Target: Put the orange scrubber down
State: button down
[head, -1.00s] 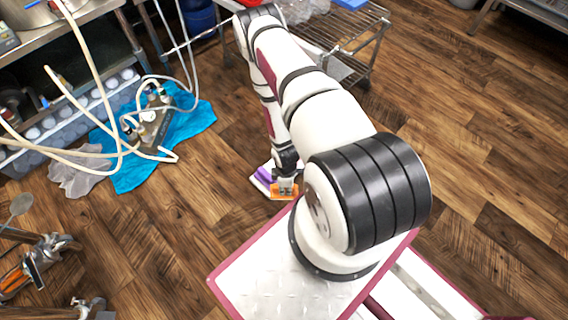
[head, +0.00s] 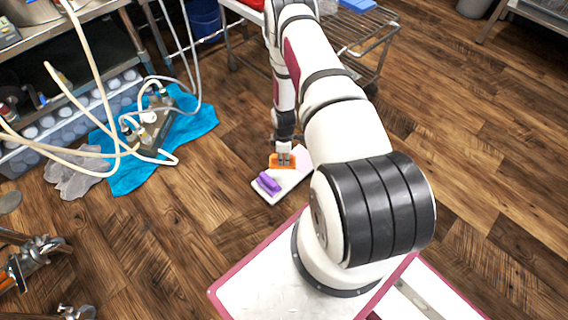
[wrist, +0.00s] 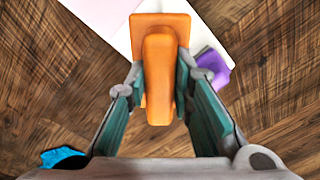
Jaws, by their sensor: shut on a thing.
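My gripper (head: 284,152) is shut on the orange scrubber (head: 279,162), low over the wooden floor. In the wrist view the orange scrubber (wrist: 160,60) lies between the two fingers, its block end pointing away from the gripper. Behind it is a flat white board (head: 294,178) on the floor, with a purple scrubber (head: 268,183) on it. The purple scrubber also shows in the wrist view (wrist: 213,66), beside the orange one. I cannot tell whether the orange scrubber touches the board.
A blue cloth (head: 190,128) with a metal pump (head: 152,130) and hoses lies on the floor to the left. A wire rack cart (head: 365,40) stands behind my arm. Metal fittings (head: 35,262) are at the lower left. Floor on the right is clear.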

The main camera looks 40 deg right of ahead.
jog(key=shift+s+a+f+b, duration=0.15)
jog(key=shift+f+b, duration=0.55)
jog(key=shift+f, duration=1)
jog(key=shift+f+b, duration=0.4)
jog(key=shift+b, duration=0.05)
jog(key=shift+f, duration=0.1)
jog(key=c, duration=1.4)
grip_release()
